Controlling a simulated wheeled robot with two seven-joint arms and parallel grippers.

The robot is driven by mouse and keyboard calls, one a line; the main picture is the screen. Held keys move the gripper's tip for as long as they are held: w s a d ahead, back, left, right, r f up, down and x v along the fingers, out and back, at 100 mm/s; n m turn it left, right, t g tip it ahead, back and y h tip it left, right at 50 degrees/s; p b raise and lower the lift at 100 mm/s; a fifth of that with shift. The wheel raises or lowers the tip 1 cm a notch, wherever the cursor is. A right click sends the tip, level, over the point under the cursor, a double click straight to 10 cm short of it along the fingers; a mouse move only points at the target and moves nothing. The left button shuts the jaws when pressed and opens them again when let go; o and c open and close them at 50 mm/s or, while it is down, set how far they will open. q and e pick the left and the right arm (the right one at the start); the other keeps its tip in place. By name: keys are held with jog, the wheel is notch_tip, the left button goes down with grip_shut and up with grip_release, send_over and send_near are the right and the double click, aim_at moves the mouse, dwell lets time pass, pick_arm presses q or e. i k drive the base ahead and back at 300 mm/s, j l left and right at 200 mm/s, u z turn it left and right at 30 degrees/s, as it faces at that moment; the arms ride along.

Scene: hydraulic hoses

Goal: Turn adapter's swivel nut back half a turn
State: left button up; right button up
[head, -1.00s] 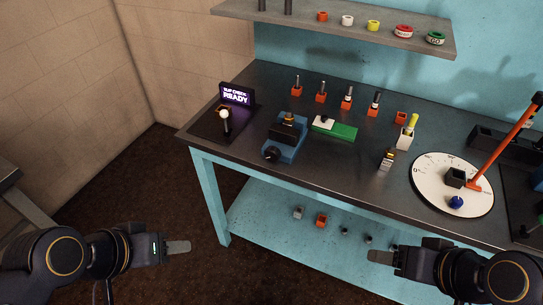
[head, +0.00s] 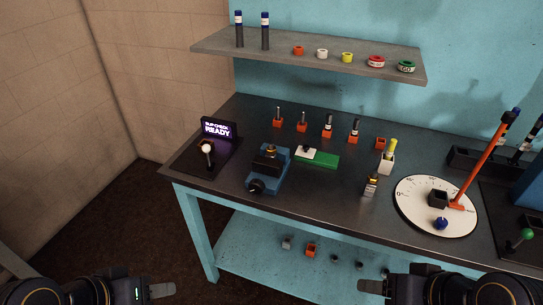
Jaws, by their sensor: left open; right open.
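A blue vise (head: 268,170) stands on the dark workbench at left of centre. A small dark and brass-coloured fitting (head: 271,151) sits at the top of its jaws; I cannot tell its swivel nut apart at this size. My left gripper (head: 172,290) is open and empty at the bottom left, in front of the bench and well away from the vise. My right gripper (head: 362,287) is open and empty at the bottom right, also in front of the bench. Neither touches anything.
A "READY" display (head: 218,129) stands left of the vise. A green block (head: 318,160), several orange-based fittings (head: 302,124), a white holder (head: 387,163) and a round dial (head: 410,213) with an orange lever (head: 481,160) stand to the right. A grey shelf (head: 330,59) hangs above.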

aim_at(272, 152)
jog(key=i+u, duration=0.45)
jog(key=i+l+u, duration=0.1)
jog(key=i+u, duration=0.15)
jog(key=u, duration=0.25)
